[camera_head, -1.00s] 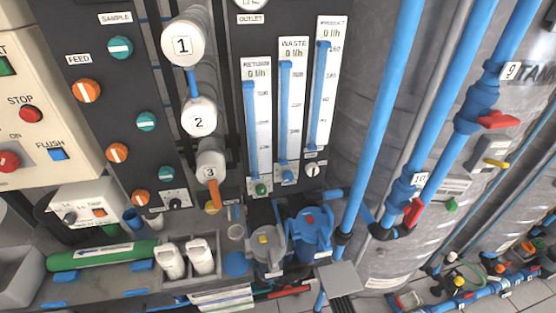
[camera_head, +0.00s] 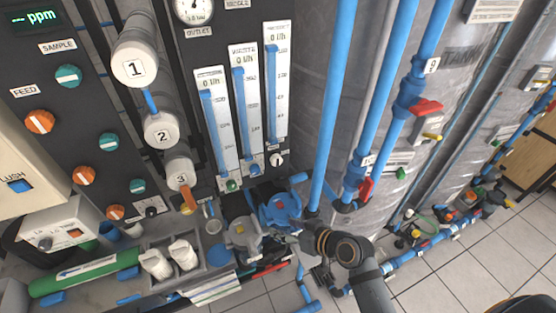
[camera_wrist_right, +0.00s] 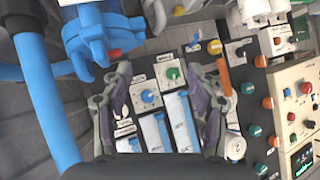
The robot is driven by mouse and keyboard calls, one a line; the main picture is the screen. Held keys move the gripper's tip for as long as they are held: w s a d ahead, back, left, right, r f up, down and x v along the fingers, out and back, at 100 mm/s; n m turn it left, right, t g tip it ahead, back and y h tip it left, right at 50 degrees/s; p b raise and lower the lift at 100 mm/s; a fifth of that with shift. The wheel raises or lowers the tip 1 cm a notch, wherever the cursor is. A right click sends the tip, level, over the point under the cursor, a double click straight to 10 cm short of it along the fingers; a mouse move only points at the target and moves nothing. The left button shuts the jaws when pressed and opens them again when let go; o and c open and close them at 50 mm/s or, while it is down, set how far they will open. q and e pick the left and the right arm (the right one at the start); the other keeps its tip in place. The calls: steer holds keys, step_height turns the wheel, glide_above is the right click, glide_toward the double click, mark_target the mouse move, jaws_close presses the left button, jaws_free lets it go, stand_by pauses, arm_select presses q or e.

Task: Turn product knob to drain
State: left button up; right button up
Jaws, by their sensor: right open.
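The product knob (camera_head: 277,159) is a small white-and-black knob below the product flowmeter (camera_head: 277,80), the rightmost of three in the head view. The waste knob (camera_head: 255,170) is blue and the return knob (camera_head: 232,185) green; both also show in the right wrist view, blue (camera_wrist_right: 147,97) and green (camera_wrist_right: 174,73). My right gripper (camera_head: 298,230) is below and right of the product knob, by the blue pump. In the wrist view its open fingers (camera_wrist_right: 173,66) frame the knob row without holding anything. The product knob is mostly hidden there by the left-hand finger. My left gripper is out of view.
The blue pump (camera_head: 280,210) and grey pump (camera_head: 242,238) stand below the panel. A vertical blue pipe (camera_head: 333,100) runs right of the flowmeters, with red-handled valves (camera_head: 426,107) beyond. Tiled floor (camera_head: 450,285) lies free at lower right.

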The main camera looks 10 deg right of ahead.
steer(key=w+r+m+t, duration=0.3)
steer(key=w+r+t, duration=0.15)
steer(key=w, duration=0.25)
steer(key=m+t+h, duration=0.3)
steer(key=m+t, duration=0.1)
steer(key=m, duration=0.1)
glide_toward(278, 162)
steer(key=p+x, duration=0.1)
steer(key=x, duration=0.9)
steer(key=shift+w+r, duration=0.1)
steer(key=shift+w, duration=0.05)
steer(key=shift+c, duration=0.5)
steer(key=c, duration=1.1)
